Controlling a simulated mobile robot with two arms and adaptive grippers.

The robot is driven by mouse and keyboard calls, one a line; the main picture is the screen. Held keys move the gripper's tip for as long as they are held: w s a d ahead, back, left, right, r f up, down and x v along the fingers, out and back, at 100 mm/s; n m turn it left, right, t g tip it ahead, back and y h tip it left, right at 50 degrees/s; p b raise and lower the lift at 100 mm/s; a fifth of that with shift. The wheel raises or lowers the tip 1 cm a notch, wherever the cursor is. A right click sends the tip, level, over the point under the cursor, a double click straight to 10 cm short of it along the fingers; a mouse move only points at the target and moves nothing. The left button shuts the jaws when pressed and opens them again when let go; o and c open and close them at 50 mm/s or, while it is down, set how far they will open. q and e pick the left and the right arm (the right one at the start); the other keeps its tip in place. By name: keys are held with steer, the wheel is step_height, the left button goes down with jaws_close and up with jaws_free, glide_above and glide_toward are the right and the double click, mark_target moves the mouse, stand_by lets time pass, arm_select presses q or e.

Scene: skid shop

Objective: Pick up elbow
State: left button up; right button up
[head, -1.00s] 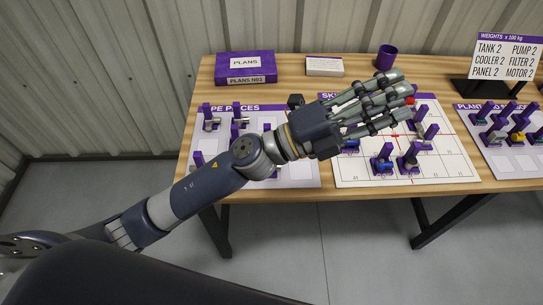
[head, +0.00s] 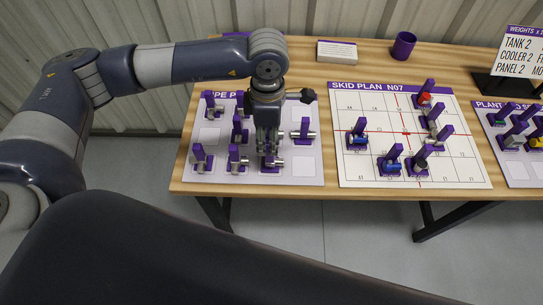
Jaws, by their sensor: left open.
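The pipe pieces board (head: 305,172) lies on the left of the table. Several small grey pipe pieces with purple upright tabs stand on it. One piece (head: 271,159) is directly under my left gripper (head: 268,148). Others stand at the back left (head: 212,106), front left (head: 200,160), front middle (head: 237,160) and right (head: 303,132). They are too small to tell surely which one is the elbow. My left gripper points down with its fingers open around or just above the piece below; contact cannot be told. The fingers partly hide that piece. My right gripper is not in view.
The skid plan board (head: 372,100) to the right holds several blue, red and grey pieces with purple tabs. A third board (head: 508,165), a purple cup (head: 403,45), a white card box (head: 337,52) and a weights sign (head: 520,55) are farther right and back.

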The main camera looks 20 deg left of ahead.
mark_target(268, 151)
arm_select(q)
step_height(268, 151, down, 3)
steer(key=shift+f+p, duration=0.1)
steer(key=shift+p, duration=0.2)
steer(key=shift+w+d+f+p, duration=0.1)
steer(key=shift+f+p, duration=0.45)
steer(key=shift+f, duration=0.05)
steer(key=f, duration=0.1)
steer(key=f+p, duration=0.1)
steer(key=f, duration=0.1)
steer(key=shift+w+d+f, duration=0.1)
steer(key=shift+w+f, duration=0.15)
steer(key=shift+f, duration=0.35)
jaws_close()
